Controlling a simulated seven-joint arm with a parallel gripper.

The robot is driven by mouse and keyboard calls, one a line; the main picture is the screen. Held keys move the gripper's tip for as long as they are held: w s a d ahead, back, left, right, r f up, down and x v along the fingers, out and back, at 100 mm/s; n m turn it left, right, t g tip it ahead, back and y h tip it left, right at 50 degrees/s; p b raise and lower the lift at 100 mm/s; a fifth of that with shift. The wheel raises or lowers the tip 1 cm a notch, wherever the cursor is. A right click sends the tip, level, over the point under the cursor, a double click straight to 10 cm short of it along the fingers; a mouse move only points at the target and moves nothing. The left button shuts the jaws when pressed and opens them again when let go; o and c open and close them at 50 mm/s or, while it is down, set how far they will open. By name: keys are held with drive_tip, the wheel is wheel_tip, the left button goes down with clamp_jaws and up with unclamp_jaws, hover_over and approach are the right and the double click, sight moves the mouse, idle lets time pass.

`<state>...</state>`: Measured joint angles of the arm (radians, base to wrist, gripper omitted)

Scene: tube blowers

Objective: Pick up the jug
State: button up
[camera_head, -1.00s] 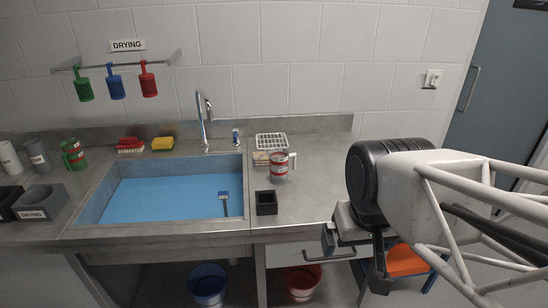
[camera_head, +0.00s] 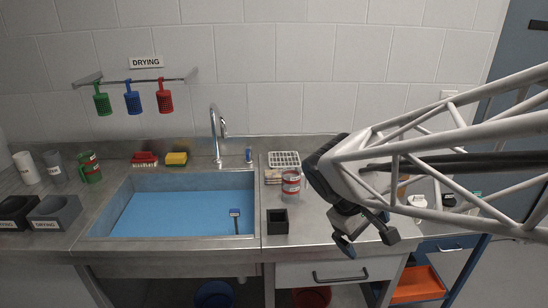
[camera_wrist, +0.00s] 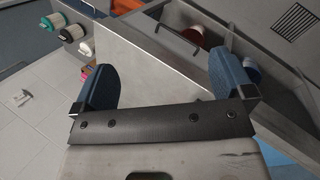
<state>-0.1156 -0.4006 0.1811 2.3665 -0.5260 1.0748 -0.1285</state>
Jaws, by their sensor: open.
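A whitish jug with a red band (camera_head: 291,184) stands on the steel counter right of the sink, in front of a white rack. Its right side and handle are hidden behind my arm in the head view. A green jug with a red and white label (camera_head: 89,168) stands at the far left of the counter. My gripper (camera_head: 367,240) is open and empty, to the right of and nearer than the red-banded jug, around the counter's front edge. In the wrist view my two blue fingers (camera_wrist: 164,84) are wide apart with only bare grey surface between them.
The sink (camera_head: 180,206) has a blue bottom. A small dark square holder (camera_head: 277,222) stands in front of the red-banded jug. A tap (camera_head: 216,135) rises behind the sink. Several containers stand right of my arm. A drawer handle (camera_head: 340,277) sticks out below the counter.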

drive_tip(key=w+f+n+h, duration=0.2)
drive_tip(key=w+n+h, duration=0.25)
drive_tip(key=w, duration=0.45)
drive_tip(key=n+t+h, duration=0.4)
drive_tip(key=n+t, duration=0.8)
drive_tip(key=n, duration=0.4)
approach(285, 181)
drive_tip(key=shift+w+d+r+y, duration=0.25)
drive_tip(key=shift+w+d, duration=0.2)
drive_tip(key=shift+d, duration=0.25)
drive_tip(key=shift+x, duration=3.35)
drive_tip(key=shift+d, duration=0.1)
